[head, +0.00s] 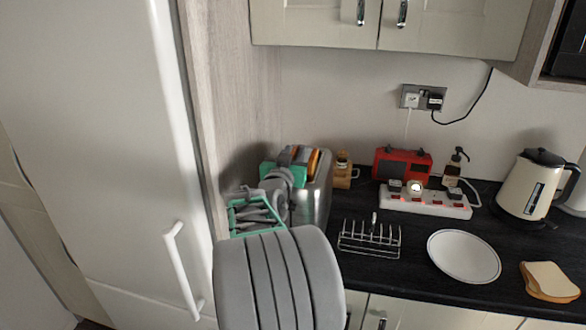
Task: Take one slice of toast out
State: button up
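The silver toaster (317,201) stands on the dark worktop against the wood-effect panel, partly hidden behind my arm. Browned toast (314,162) sticks up out of its top, with another orange-brown edge (286,157) just to the left. My gripper (290,166), grey with green parts, is over the toaster's top, right at the toast. My own arm covers its lower side. The fingertips are small and overlap the toast, so I cannot tell whether they are around a slice, touching it or apart.
A wire toast rack (369,240), a white plate (464,257) and bread slices (549,281) lie to the right. A kettle (530,188), power strip (425,201), red radio (402,165) and wooden-looking jar (342,171) stand behind. The tall white fridge (100,130) is close left; cupboards (390,22) hang above.

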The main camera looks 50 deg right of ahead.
grip_shut()
dwell(0.4)
